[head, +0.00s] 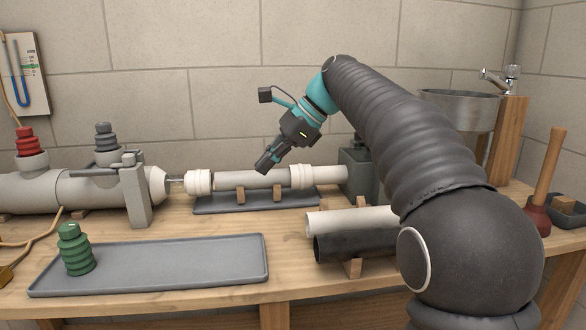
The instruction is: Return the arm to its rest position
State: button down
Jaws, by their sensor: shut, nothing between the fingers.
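My arm, in a ribbed dark sleeve, reaches from the lower right up over the bench in the head view. It bends down at a teal wrist joint. My gripper (264,169) points down and to the left, shut and empty. In the picture its tips lie in front of the white pipe (240,180) on the workbench. I cannot tell the exact gap, but no contact shows. The sleeve hides part of the bench on the right.
A green ribbed plug (75,250) stands on a grey tray (180,265). Red (28,141) and grey (106,137) plugs sit on the left pipework. White (350,221) and black (350,246) pipes lie on front supports. A sink (460,105) and plunger (545,185) are right.

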jog(key=s+d+f+n+t+h, duration=0.1)
jog(key=s+d+f+n, duration=0.1)
jog(key=s+d, duration=0.2)
jog(key=s+d+f+n+t+h, duration=0.1)
jog(key=s+d+f+n, duration=0.1)
jog(key=s, duration=0.3)
jog(key=s+d+f+n+t+h, duration=0.1)
jog(key=s+d+f+n+h, duration=0.1)
jog(key=s+d, duration=0.3)
jog(key=shift+d+f, duration=0.35)
jog(key=shift+f, duration=0.3)
jog(key=s+d+f+n+t+h, duration=0.1)
jog(key=s+d+f+n+h, duration=0.1)
jog(key=s+d+f+n, duration=0.2)
jog(key=s+d+f+n+t+h, duration=0.1)
jog(key=s+d+f+n, duration=0.3)
jog(key=s+f, duration=0.7)
jog(key=shift+s+d+h, duration=0.15)
jog(key=shift+d+h, duration=0.35)
jog(key=shift+d, duration=0.2)
